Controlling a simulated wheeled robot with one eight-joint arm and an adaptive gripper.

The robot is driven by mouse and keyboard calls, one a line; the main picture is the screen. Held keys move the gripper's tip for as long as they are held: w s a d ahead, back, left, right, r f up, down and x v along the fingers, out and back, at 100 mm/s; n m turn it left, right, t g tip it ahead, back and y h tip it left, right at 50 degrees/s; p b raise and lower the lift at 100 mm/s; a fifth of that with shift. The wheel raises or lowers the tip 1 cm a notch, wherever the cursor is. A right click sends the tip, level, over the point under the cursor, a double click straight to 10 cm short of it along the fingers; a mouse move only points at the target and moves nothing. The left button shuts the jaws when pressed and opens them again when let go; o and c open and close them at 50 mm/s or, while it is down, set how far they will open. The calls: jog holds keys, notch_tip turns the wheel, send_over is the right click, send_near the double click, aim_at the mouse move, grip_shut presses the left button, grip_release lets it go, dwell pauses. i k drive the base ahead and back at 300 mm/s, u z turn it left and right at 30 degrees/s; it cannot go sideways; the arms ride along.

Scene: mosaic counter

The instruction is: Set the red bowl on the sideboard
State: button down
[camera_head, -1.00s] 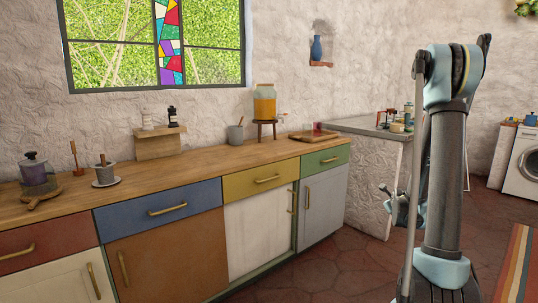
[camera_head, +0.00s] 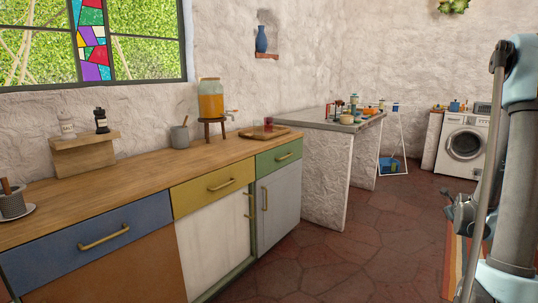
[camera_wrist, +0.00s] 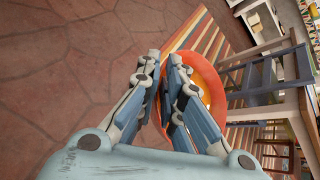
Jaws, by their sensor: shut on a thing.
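The red bowl (camera_wrist: 213,88) shows orange-red in the wrist view, partly hidden behind the fingers. My gripper (camera_wrist: 165,66) is shut on its near side and holds it above the floor. In the head view my gripper (camera_head: 460,212) is partly visible at the right, beside my arm; the bowl cannot be made out there. A long wooden-topped unit with coloured drawers (camera_head: 140,179) runs along the wall at the left. I cannot tell whether this is the sideboard.
The unit top holds a juice dispenser (camera_head: 211,100), a grey cup (camera_head: 180,137), a wooden tray (camera_head: 264,132) and a small riser (camera_head: 85,155). A counter with small items (camera_head: 325,122) and a washing machine (camera_head: 465,145) stand beyond. The wrist view shows a table with a blue chair (camera_wrist: 265,92).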

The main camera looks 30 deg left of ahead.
aim_at(187, 160)
jog(key=k, duration=1.8)
jog(key=u, duration=1.6)
jog(key=i, duration=1)
jog(key=z, duration=0.05)
